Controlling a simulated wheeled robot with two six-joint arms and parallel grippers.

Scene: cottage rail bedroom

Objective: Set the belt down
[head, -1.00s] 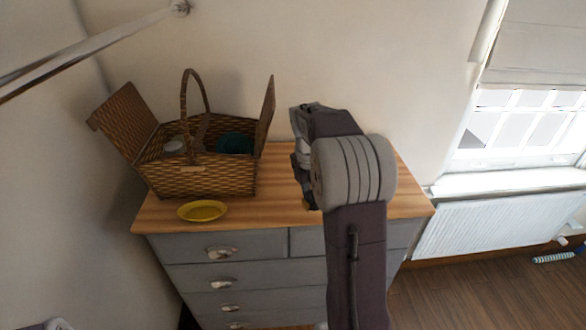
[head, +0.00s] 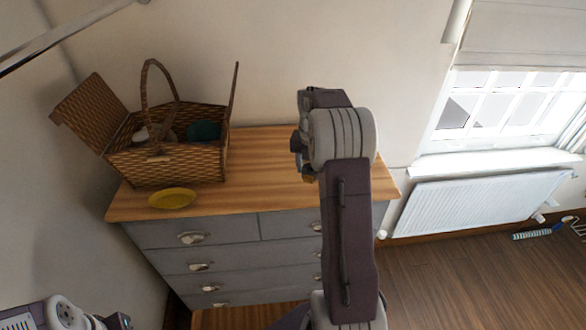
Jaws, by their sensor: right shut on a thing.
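My right arm reaches over the wooden top of the grey chest of drawers (head: 262,160). My right gripper (head: 306,168) points away and is mostly hidden behind its own wrist. A small brown bit of the belt (head: 308,178) shows just below the wrist, at the gripper; the rest of the belt is hidden. The gripper is shut on it, over the right part of the top. I cannot tell whether the belt touches the wood. Part of my left arm shows at the bottom left corner, but its gripper is not in view.
An open wicker basket (head: 170,165) with a teal thing (head: 204,130) inside stands on the left of the top. A yellow dish (head: 172,198) lies in front of it. The wood between basket and right arm is bare. A radiator (head: 480,203) and window are at right.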

